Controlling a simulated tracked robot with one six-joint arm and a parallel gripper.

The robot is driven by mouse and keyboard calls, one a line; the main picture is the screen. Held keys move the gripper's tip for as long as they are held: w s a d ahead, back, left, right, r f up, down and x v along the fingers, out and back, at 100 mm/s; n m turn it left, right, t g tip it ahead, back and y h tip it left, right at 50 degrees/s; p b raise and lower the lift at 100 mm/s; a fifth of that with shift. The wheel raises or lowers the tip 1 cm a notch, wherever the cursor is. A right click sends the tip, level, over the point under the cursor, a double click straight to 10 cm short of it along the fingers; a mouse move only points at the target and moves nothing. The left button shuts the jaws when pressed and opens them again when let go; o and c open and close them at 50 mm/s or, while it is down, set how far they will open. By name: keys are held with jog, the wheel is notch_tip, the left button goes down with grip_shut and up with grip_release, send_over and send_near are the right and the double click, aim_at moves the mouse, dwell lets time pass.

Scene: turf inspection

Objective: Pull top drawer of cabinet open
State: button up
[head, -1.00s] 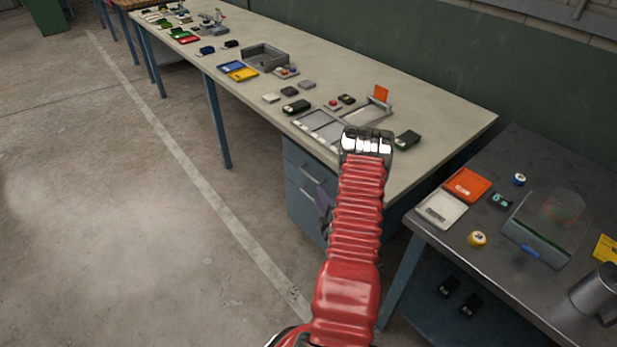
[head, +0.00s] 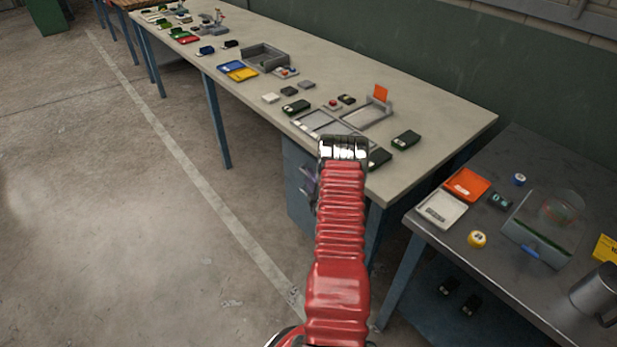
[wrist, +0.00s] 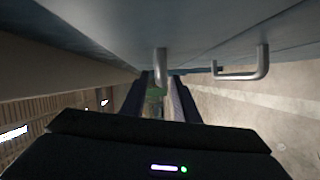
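The blue-grey cabinet (head: 296,205) stands under the long bench, partly hidden by my red arm. Its drawer front (wrist: 120,30) fills the top of the wrist view. One metal handle (wrist: 160,66) shows there nearly end-on, in line with the gap between my fingers; it appears to be the top drawer's. A second U-shaped handle (wrist: 262,62) is to the right, across a seam. My gripper (wrist: 160,88) is open, its two dark fingers either side of the first handle's line. Contact cannot be told. The drawers look shut. In the head view my gripper is mostly hidden behind my arm.
The long bench (head: 440,125) carries trays and small boxes above the cabinet. A dark side table (head: 450,250) with a scale, a mug (head: 598,292) and small items stands close on the right. Open concrete floor (head: 110,230) lies to the left.

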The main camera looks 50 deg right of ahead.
jog(key=shift+x, duration=0.95)
jog(key=shift+c, duration=0.5)
grip_shut()
jog(key=shift+f, duration=0.1)
